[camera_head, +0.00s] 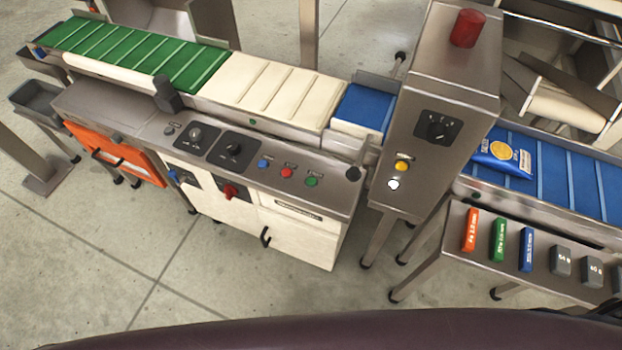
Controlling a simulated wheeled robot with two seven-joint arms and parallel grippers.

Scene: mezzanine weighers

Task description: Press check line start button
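A sloped metal control panel (337,193) runs along the front of the check line. On it are a blue button (263,163), a red button (287,171) and a green button (311,181); their small labels are too small to read. Two black rotary knobs, the left one (196,134) and the right one (234,149), sit left of the buttons. The metal tower (426,90) to the right carries a yellow button (401,166) and a white, bright button (393,184). Neither of my grippers is in view.
Green, cream and blue conveyor belts run behind the panel. A blue packet (503,152) lies on the right blue belt (596,190). A side shelf (457,246) holds several coloured and grey blocks. A red handle (230,191) sits on the cabinet front. Open floor (200,285) lies before the machine.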

